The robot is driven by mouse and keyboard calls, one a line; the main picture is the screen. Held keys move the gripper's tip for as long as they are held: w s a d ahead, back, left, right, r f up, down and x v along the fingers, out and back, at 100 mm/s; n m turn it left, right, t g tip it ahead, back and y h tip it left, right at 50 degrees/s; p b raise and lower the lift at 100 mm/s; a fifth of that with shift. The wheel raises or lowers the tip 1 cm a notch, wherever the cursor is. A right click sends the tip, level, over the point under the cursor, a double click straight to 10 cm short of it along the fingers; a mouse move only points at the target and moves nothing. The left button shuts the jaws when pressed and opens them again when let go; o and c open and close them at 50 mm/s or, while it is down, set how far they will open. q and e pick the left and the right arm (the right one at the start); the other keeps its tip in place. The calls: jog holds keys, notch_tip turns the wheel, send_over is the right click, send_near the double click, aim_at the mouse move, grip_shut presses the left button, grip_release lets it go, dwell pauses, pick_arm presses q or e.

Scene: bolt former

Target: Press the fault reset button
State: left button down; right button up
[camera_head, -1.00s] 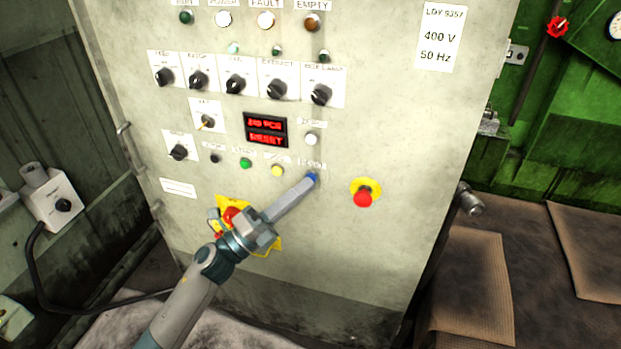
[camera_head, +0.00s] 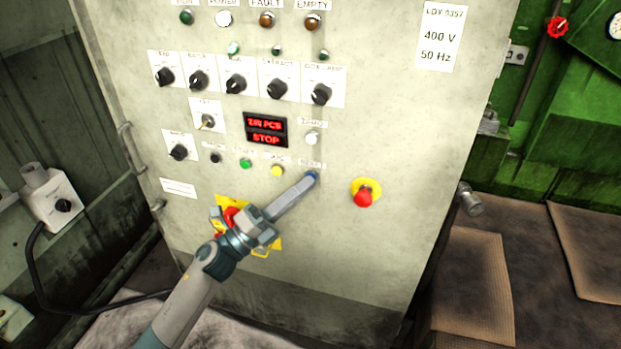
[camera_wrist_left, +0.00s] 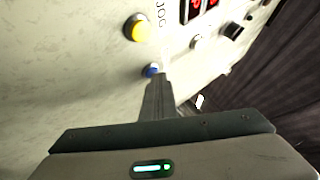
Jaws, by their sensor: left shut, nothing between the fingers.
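The blue button (camera_head: 312,175) sits at the right end of the lower button row on the cabinet; its label is too blurred to read with certainty. My left gripper (camera_head: 309,180) is shut and empty, with its fingertips at the blue button and partly covering it. In the left wrist view the blue button (camera_wrist_left: 152,70) shows just beyond the fingertips (camera_wrist_left: 160,76); they appear to touch it. The red display (camera_head: 266,131) reads STOP on its lower line. The FAULT lamp (camera_head: 267,19) is dark amber. My right gripper is not in view.
A red emergency stop on a yellow base (camera_head: 365,193) stands out to the right of the blue button. A yellow button (camera_head: 277,170) and a green button (camera_head: 245,163) are to its left. A white button (camera_head: 311,138) is above it. Rotary knobs (camera_head: 235,84) fill the upper panel.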

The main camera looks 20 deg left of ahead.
pick_arm(q)
jog(key=shift+s, duration=0.85)
jog(key=shift+s+a+p, duration=0.1)
jog(key=shift+s+p, duration=0.45)
jog(key=shift+s, duration=1.95)
